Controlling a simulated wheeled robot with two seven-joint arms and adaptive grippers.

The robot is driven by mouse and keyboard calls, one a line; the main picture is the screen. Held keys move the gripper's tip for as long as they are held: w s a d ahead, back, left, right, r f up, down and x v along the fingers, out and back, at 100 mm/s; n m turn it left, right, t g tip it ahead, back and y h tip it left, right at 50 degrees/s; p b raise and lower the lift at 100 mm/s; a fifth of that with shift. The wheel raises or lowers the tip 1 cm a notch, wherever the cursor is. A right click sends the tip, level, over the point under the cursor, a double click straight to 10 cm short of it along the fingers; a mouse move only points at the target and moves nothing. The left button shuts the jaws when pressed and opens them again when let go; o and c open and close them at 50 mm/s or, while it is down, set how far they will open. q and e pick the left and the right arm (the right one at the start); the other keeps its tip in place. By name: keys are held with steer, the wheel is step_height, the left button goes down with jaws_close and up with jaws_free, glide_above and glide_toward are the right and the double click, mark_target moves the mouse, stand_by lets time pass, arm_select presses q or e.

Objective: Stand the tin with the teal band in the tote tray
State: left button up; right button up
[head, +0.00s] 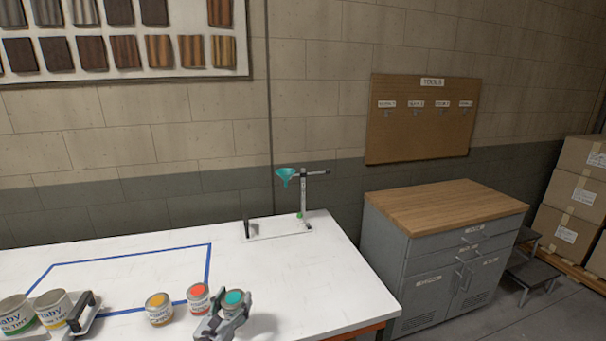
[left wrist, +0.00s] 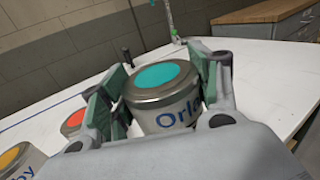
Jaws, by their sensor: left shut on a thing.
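The tin with the teal disc on its lid (head: 234,298) stands upright near the front right of the white table. In the left wrist view this tin (left wrist: 165,95) sits between the finger pads, with blue lettering on its side. My left gripper (head: 223,319) is shut on it from the near side. Whether the tin's base touches the table is hidden. The tote tray (head: 94,321), pale with a dark handle, is at the lower left of the head view, partly cut off, with two grey-lidded tins in it. My right gripper is not in view.
A stand with a teal funnel (head: 286,175) is at the back. Blue tape (head: 130,254) marks the table, whose middle is clear.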

arm_select(q)
steer(key=shift+n+y, duration=0.6)
steer(key=shift+y, duration=0.3)
steer(key=s+p, duration=0.1)
steer(key=s, duration=0.1)
steer(key=s+p, duration=0.1)
steer(key=s, duration=0.1)
steer(key=s+p, duration=0.1)
steer(key=s, duration=0.1)
steer(key=shift+a+r, duration=0.3)
steer(key=n+y+p, duration=0.1)
steer(key=y+p, duration=0.1)
steer(key=p, duration=0.1)
glide_toward(229, 309)
steer(key=w+a, duration=0.1)
steer(key=w, duration=0.1)
steer(key=shift+a+r, duration=0.1)
steer(key=shift+a, duration=0.1)
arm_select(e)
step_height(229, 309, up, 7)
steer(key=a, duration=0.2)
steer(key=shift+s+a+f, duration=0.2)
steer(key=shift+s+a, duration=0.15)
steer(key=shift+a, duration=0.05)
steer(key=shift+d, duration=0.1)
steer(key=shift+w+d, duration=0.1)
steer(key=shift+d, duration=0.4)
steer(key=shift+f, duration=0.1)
